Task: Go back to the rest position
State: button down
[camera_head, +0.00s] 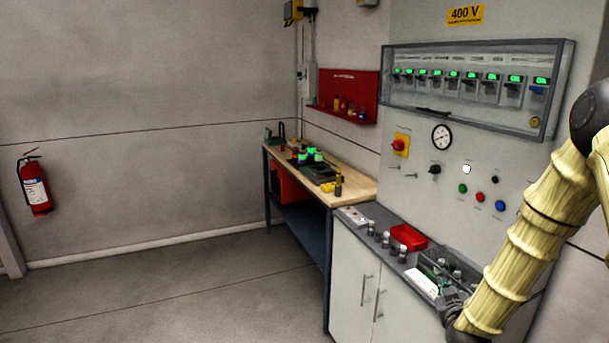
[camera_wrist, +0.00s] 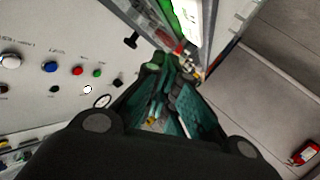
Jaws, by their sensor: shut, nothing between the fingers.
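My arm (camera_head: 540,220), in a ribbed yellow cover, comes down at the right of the head view toward the counter end. My gripper is hard to make out there, dark against the cluttered counter. In the wrist view my gripper (camera_wrist: 172,75) is a dark shape reaching up from the bottom edge, its fingers together with nothing held. Teal and dark parts show between its linkages; I cannot tell how far below they lie.
Behind stand a wooden workbench (camera_head: 355,186) and a control panel with a glass-fronted breaker box (camera_head: 470,112). A fire extinguisher (camera_head: 36,190) hangs left. The floor (camera_head: 180,290) is clear.

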jog(key=s+a+f+g+y+b, duration=0.15)
jog(key=s+a+f+g, duration=0.3)
jog(key=s+f, duration=0.7)
jog(key=s+a+f+g+y+b, duration=0.1)
jog(key=s+a+f+g+b, duration=0.15)
jog(key=s+a+f, duration=0.85)
jog(key=s+f+m+g+b, duration=0.1)
jog(key=s+f+g, duration=0.3)
jog(key=s+f, duration=0.4)
jog(key=s+f+m+g+b, duration=0.1)
jog(key=s+f+g, duration=0.2)
jog(key=s+f, duration=0.6)
jog(key=s+y, duration=0.1)
jog(key=s, duration=0.6)
jog(key=shift+s+a+g, duration=0.15)
jog(key=shift+a+g, duration=0.15)
jog(key=shift+g, duration=0.1)
